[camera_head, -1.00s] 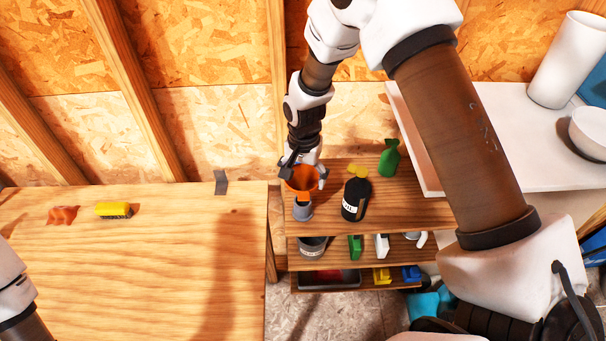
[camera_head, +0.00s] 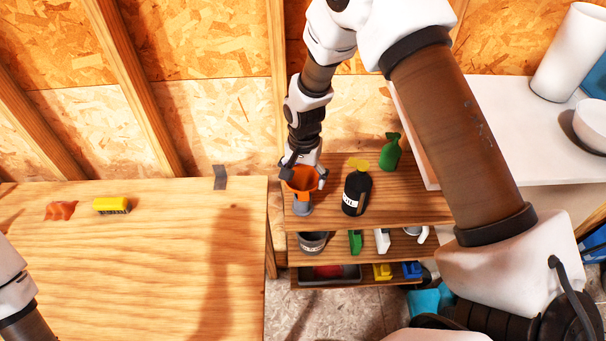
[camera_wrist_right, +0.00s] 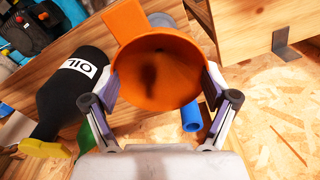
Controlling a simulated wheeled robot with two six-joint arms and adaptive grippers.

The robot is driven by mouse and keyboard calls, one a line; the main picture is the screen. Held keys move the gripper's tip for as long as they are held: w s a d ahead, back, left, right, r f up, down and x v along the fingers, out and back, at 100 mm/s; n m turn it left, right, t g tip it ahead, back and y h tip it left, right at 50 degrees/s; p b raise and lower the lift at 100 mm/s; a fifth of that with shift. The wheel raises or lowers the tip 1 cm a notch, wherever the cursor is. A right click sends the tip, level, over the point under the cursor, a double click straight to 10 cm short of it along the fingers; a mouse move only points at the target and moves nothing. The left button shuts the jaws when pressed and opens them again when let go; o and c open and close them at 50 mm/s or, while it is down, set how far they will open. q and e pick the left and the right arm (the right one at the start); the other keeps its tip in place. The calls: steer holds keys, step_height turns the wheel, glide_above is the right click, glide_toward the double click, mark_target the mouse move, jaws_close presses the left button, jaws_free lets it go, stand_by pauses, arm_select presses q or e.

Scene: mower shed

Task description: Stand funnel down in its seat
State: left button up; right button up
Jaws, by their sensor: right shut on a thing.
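The orange funnel (camera_head: 301,181) is in my right gripper (camera_head: 304,173), wide mouth up, at the left end of the top shelf. The right wrist view looks into its bowl (camera_wrist_right: 158,78), with a finger pressed on each side. A grey-blue round holder (camera_head: 302,208) is directly below the funnel in the head view. The funnel's spout is hidden, so I cannot tell whether it is inside the holder. A short blue tube (camera_wrist_right: 191,117) shows beside the bowl in the right wrist view. My left gripper is out of view.
A black oil bottle (camera_head: 355,194) with a yellow cap stands close right of the funnel, with a green bottle (camera_head: 390,152) behind it. The wooden shelf (camera_head: 425,205) has lower tiers with several items. A workbench (camera_head: 130,260) stands left, mostly clear.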

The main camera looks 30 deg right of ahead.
mark_target(304, 189)
steer(key=shift+f+b, duration=0.8)
steer(key=shift+f, duration=0.7)
steer(key=o, duration=0.8)
step_height(304, 189, up, 12)
steer(key=shift+r, duration=0.1)
steer(key=shift+d, duration=0.1)
